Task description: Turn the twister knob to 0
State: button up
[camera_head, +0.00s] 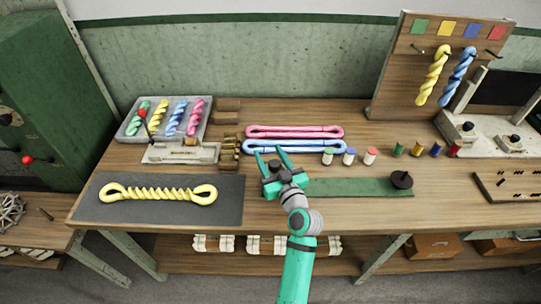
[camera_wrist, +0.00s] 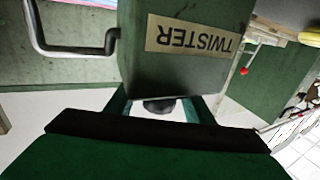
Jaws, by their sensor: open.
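My gripper (camera_head: 270,156) is open above the workbench, in front of the blue skein, with nothing visible between its fingers in the head view. In the wrist view, a green box with an upside-down TWISTER label (camera_wrist: 190,37) lies beyond the open fingers (camera_wrist: 160,108). A dark rounded part (camera_wrist: 159,105) shows between the fingers; I cannot tell whether it is the knob. In the head view, a green cabinet (camera_head: 45,90) at the far left carries a black knob (camera_head: 7,119) and a red ball lever (camera_head: 28,160). No knob scale or 0 mark is readable.
A tray (camera_head: 208,132) of coloured twisted skeins stands at the back left of the bench. A yellow skein (camera_head: 158,194) lies on a dark mat (camera_head: 225,210). A green strip (camera_head: 350,188) with a black disc (camera_head: 402,180) and several small spools lie right of my gripper.

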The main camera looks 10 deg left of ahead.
aim_at(279, 168)
jog(key=shift+d, duration=0.1)
jog(key=c, duration=1)
jog(key=shift+s+n+g+y, duration=0.1)
jog(key=shift+n+g+y, duration=0.85)
jog(key=shift+y, duration=0.35)
jog(key=shift+c, duration=0.2)
jog(key=shift+s+a+f+n+g+y, duration=0.1)
jog(key=shift+s+a+n+g+y, duration=0.2)
jog(key=shift+n+g+y, duration=0.5)
jog(key=shift+s+a+n+g+y, duration=0.15)
jog(key=shift+a+n+g+y, duration=0.1)
jog(key=shift+n+g+y, duration=0.45)
jog(key=o, duration=1)
jog(key=shift+o, duration=0.2)
jog(key=v, duration=1.1)
jog(key=shift+w, duration=0.1)
